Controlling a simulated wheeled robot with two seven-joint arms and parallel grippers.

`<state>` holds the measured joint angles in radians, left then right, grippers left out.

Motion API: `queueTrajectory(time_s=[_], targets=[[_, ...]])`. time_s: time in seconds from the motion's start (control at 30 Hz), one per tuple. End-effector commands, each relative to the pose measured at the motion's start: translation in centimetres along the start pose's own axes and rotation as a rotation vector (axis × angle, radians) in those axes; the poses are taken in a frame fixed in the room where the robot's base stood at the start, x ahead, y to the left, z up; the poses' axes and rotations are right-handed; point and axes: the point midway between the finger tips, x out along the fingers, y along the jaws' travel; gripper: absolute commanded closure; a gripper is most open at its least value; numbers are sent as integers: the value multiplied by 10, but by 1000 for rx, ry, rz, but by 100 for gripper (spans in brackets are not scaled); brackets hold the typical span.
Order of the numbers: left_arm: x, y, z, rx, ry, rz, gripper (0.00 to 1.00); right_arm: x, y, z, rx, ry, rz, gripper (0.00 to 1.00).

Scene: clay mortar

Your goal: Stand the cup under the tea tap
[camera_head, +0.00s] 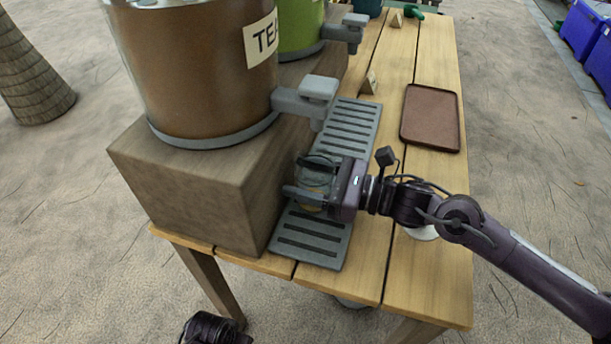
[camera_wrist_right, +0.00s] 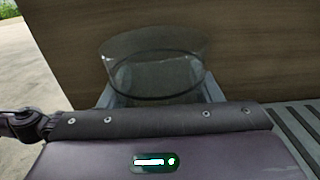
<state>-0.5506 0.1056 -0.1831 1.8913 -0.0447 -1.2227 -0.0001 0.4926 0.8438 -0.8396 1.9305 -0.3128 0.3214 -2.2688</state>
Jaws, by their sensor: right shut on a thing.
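The clear cup (camera_head: 314,181) is between the fingers of my right gripper (camera_head: 292,176), which is shut on it. The cup looks upright over the slotted grey drip tray (camera_head: 313,244), beside the wooden block. I cannot tell whether its base touches the tray. The grey tea tap (camera_head: 308,95) sticks out from the brown drum labelled "TEA" (camera_head: 200,70); the cup shows below the tap and nearer the front. In the right wrist view the cup's rim (camera_wrist_right: 155,50) shows above the gripper body. A dark part of my left arm shows at the bottom edge; its fingers cannot be made out.
The wooden block (camera_head: 190,190) under the drums stands close to the cup. A green drum (camera_head: 300,25) with its own tap (camera_head: 345,32) is farther back. A brown tray (camera_head: 431,118) lies on the table (camera_head: 452,215) at right. A small card (camera_head: 369,84) stands behind the drip tray.

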Motion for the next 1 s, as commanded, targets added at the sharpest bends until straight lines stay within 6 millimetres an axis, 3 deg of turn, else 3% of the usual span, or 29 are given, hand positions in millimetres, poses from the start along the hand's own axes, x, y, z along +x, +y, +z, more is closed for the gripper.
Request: queueTrajectory(time_s=[0.03, 0.2, 0.57, 0.7, 1.0], targets=[[-2, 0, -1, 1, 0, 0, 64, 0, 0, 0, 0, 0, 0, 38], [-4, 0, -2, 1, 5, 0, 64, 0, 0, 0, 0, 0, 0, 20], [-2, -1, -4, 1, 11, -2, 64, 0, 0, 2, 0, 0, 0, 20], [20, -6, -1, -5, 14, -9, 64, 0, 0, 7, 1, 0, 0, 20], [5, -2, -3, 0, 10, -4, 64, -71, 0, 2, 0, 7, -3, 20]])
